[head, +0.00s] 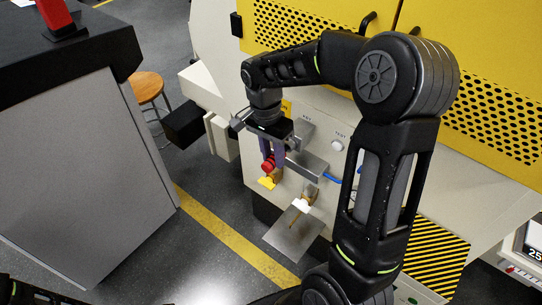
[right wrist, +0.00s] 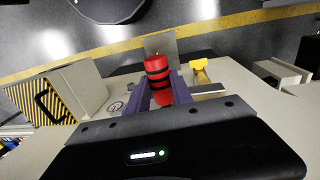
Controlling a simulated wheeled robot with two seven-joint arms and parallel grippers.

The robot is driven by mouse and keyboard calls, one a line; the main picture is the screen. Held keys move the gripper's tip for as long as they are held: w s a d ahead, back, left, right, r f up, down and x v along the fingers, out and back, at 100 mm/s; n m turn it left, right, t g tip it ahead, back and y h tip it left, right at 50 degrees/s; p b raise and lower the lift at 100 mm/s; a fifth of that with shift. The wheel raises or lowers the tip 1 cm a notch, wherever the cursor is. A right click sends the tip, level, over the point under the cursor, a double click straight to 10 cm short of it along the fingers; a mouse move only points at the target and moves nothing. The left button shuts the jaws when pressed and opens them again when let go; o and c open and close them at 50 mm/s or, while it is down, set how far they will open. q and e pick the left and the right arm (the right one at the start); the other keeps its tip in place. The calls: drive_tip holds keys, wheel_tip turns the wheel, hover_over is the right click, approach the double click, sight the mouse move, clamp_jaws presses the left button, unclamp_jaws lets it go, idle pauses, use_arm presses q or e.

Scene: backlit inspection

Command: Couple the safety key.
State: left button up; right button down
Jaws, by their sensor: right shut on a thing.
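My right gripper (head: 270,160) is at the machine's cream front panel, its purple-grey fingers pointing down. It is shut on a red key body (head: 268,164), which shows black bands in the right wrist view (right wrist: 157,78). A yellow piece (head: 266,183) is just below the red body in the head view; a yellow piece also shows right of it in the right wrist view (right wrist: 199,66). A grey metal block (head: 307,165) on the panel is right of the gripper, with a blue cable beside it. I cannot tell whether the key touches anything. My left gripper is not in view.
A flat metal plate (head: 294,236) juts out low, below a small white and brass fitting (head: 303,203). A white round button (head: 337,146) is on the panel. A grey cabinet (head: 85,185) stands at left, with a wooden stool (head: 147,86) behind. Floor is clear between.

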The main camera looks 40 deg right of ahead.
drive_tip(key=shift+w+d, duration=0.2)
drive_tip(key=shift+d, duration=0.4)
drive_tip(key=shift+w+d, duration=0.15)
drive_tip(key=shift+d, duration=0.4)
drive_tip(key=c, duration=1.1)
unclamp_jaws()
drive_tip(key=shift+o, duration=0.2)
drive_tip(key=r, duration=0.5)
drive_tip(key=w+r, duration=0.1)
drive_tip(key=r, duration=0.1)
drive_tip(key=shift+a+r, duration=0.15)
drive_tip(key=shift+r, duration=0.25)
